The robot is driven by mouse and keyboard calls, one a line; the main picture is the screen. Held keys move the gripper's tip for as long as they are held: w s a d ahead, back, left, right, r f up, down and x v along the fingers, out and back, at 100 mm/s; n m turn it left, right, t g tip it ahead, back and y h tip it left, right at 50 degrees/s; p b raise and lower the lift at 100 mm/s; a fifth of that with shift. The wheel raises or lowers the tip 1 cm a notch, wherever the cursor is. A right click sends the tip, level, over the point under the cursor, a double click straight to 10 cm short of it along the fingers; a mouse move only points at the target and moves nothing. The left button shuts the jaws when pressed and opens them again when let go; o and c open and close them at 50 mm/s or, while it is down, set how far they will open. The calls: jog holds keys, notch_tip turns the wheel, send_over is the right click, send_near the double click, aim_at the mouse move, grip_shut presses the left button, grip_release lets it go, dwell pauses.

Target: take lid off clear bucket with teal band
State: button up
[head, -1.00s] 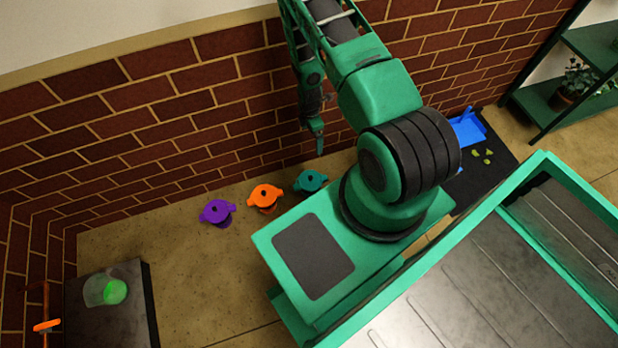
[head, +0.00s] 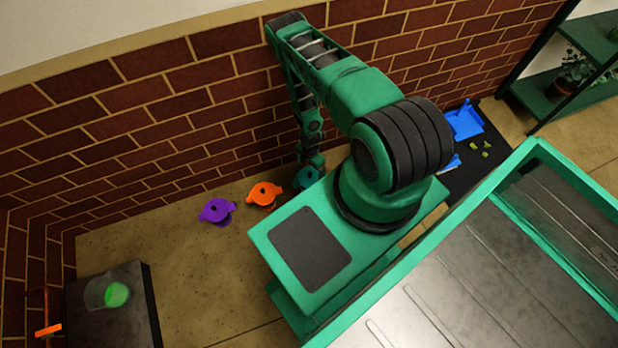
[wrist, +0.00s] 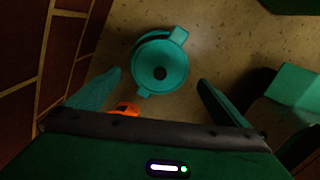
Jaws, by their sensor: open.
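The teal lid (wrist: 160,65), round with two side tabs and a dark knob at its centre, covers the bucket on the floor by the brick wall. In the head view the teal lid (head: 303,177) is partly hidden behind my gripper (head: 312,166). In the wrist view my gripper (wrist: 158,90) is open, its two teal fingers apart on either side below the lid, with nothing between them. The lid lies ahead of the fingertips, and the gap in height is hard to judge. The bucket's clear body is hidden under the lid.
An orange-lidded bucket (head: 264,194) and a purple-lidded bucket (head: 217,211) stand left of the teal one. The brick wall (head: 150,130) is close behind. A dark stand at lower left holds a clear container with a green ball (head: 116,294). A blue tray (head: 464,123) lies at right.

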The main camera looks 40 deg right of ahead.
aim_at(310, 173)
jog(key=shift+f, duration=2.7)
jog(key=c, duration=0.8)
